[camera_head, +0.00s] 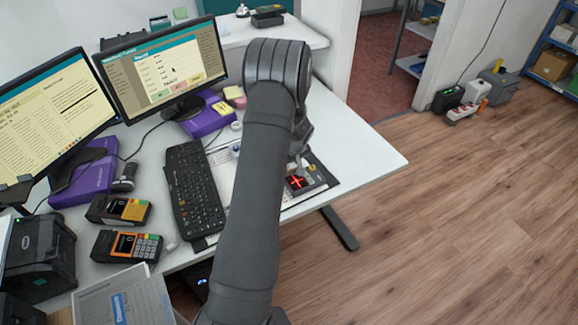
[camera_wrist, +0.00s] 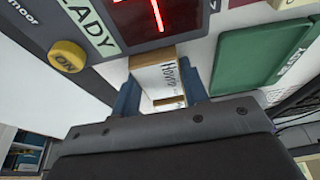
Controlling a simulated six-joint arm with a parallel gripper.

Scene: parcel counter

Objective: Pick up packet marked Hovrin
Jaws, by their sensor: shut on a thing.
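A small packet (camera_wrist: 158,78) with a pale tan top and a white side shows in the wrist view. Handwriting on its side starts "Hov"; the rest is hard to read. The blue fingers of my gripper (camera_wrist: 161,90) stand on both sides of the packet and are shut on it. The packet is beside a dark device (camera_wrist: 120,22) with a red lit display; I cannot tell whether they touch. In the head view, my arm hides most of the gripper, and the packet cannot be made out.
The device (camera_head: 303,181) with a red cross lies near the counter's right edge. A black keyboard (camera_head: 193,187), two monitors and two card terminals (camera_head: 127,246) stand left of my arm. A green panel (camera_wrist: 262,55) marked READY is right of the packet. Open floor lies right of the counter.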

